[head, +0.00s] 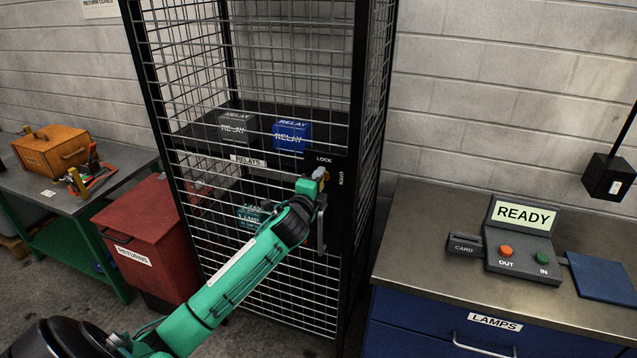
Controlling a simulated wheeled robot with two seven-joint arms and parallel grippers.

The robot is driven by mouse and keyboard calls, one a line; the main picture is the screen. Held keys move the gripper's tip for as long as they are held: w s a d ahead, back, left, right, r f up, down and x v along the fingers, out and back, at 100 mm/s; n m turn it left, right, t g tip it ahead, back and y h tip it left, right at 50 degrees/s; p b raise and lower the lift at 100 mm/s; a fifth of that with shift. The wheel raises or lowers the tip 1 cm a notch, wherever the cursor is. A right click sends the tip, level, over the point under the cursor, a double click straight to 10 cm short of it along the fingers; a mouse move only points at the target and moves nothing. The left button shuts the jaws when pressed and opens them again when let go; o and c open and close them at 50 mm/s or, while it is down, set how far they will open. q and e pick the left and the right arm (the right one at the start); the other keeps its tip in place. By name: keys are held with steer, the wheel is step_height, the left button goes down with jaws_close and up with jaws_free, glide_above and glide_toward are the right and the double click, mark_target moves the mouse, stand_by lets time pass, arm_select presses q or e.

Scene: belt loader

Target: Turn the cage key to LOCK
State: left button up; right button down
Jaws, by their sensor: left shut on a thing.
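The wire cage (265,65) stands in the middle with a black frame and its mesh door closed. Its lock plate (338,162) carries the words LOCK at the top and OPEN at the right. My left gripper (318,178) is at this plate, shut on the cage key (319,172). Only a small part of the key shows, and I cannot tell its exact angle. A vertical door handle (321,228) hangs just below, partly behind my gripper. My right gripper is not in view.
Relay boxes, grey (237,127) and blue (291,134), sit on the cage shelf. A red RETURNS bin (150,230) and a bench with a wooden box (52,150) stand left. The right counter (425,235) holds a READY panel (522,240) and a blue pad (602,277).

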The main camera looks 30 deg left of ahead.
arm_select(q)
steer(key=shift+n, duration=0.4)
steer(key=o, duration=1)
steer(key=shift+s+d+f, duration=0.1)
steer(key=shift+s+f, duration=0.05)
steer(key=shift+s, duration=0.3)
steer(key=shift+b+v, duration=2)
steer(key=shift+v, duration=4.45)
